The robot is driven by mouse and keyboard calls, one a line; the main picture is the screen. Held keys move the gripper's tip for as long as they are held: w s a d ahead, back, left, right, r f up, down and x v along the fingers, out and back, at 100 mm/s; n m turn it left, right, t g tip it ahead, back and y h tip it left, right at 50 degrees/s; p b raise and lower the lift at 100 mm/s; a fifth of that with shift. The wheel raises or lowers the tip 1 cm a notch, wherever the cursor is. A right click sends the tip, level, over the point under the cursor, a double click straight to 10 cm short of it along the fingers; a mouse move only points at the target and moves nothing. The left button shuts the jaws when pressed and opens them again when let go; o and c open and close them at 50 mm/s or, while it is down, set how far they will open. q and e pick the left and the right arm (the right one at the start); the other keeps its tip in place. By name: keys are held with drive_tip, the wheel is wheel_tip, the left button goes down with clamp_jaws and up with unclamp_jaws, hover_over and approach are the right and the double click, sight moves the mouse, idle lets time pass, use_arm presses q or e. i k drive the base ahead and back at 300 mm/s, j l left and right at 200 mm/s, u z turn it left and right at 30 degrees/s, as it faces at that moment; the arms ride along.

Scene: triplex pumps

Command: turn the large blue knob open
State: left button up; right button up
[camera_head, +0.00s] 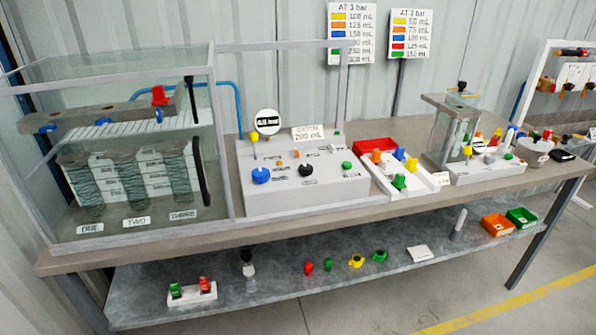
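A large blue knob (261,176) sits on the left part of the sloped face of a light grey control box (290,200) on the workbench. A black knob (306,171) is to its right, with small yellow and green knobs on the same box. Small blue handles (47,128) show inside the glass tank at the left. No gripper or arm of mine is in view, and nothing touches the blue knob. The knob's marking is too small to read.
The glass tank (110,60) stands left of the control box. A red tray (375,146), a tray of coloured knobs and a clear cylinder unit (453,135) stand to the right. A lower shelf (330,285) holds small parts. Floor in front is clear.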

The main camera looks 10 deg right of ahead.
sight(260, 175)
drive_tip(key=i+l+u, duration=0.1)
drive_tip(key=l, duration=0.3)
drive_tip(key=i+l+u, duration=0.1)
drive_tip(key=l, duration=0.3)
drive_tip(key=i+l+u, duration=0.1)
drive_tip(key=i+l, duration=0.15)
drive_tip(key=l, duration=0.2)
drive_tip(key=i+l+u, duration=0.1)
drive_tip(key=l, duration=0.35)
